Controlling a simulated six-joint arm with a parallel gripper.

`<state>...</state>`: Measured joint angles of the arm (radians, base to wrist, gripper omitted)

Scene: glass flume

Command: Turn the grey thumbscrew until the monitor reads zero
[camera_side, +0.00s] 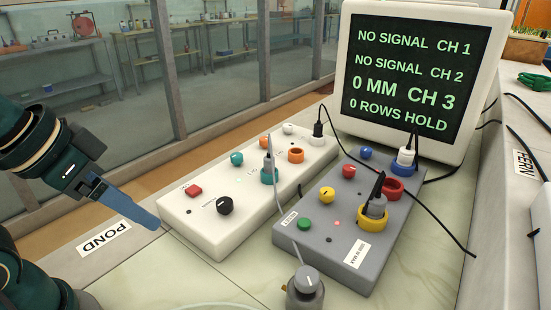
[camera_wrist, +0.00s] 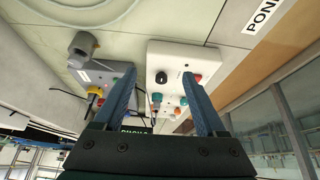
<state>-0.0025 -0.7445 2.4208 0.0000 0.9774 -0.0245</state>
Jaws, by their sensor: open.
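The grey thumbscrew (camera_side: 305,285) stands at the front edge of the side view, upright, with a pale line on its top. A grey knob-like part that looks like it shows in the wrist view (camera_wrist: 84,45), upper left, outside the jaws. The monitor (camera_side: 415,75) reads "NO SIGNAL CH 1", "NO SIGNAL CH 2", "0 MM CH 3" and "0 ROWS HOLD". My gripper (camera_side: 150,220) is at the left of the side view, beside the white box's near left corner and apart from the thumbscrew. In the wrist view my gripper (camera_wrist: 160,82) is open, with nothing held between its blue fingers.
A white control box (camera_side: 205,238) carries a black knob (camera_side: 225,205), a red button (camera_side: 194,191) and sockets. A grey box (camera_side: 320,262) beside it has coloured buttons and plugged cables. Thin cables cross the bench. A "POND" label (camera_side: 104,240) lies left; glass (camera_side: 220,80) stands behind.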

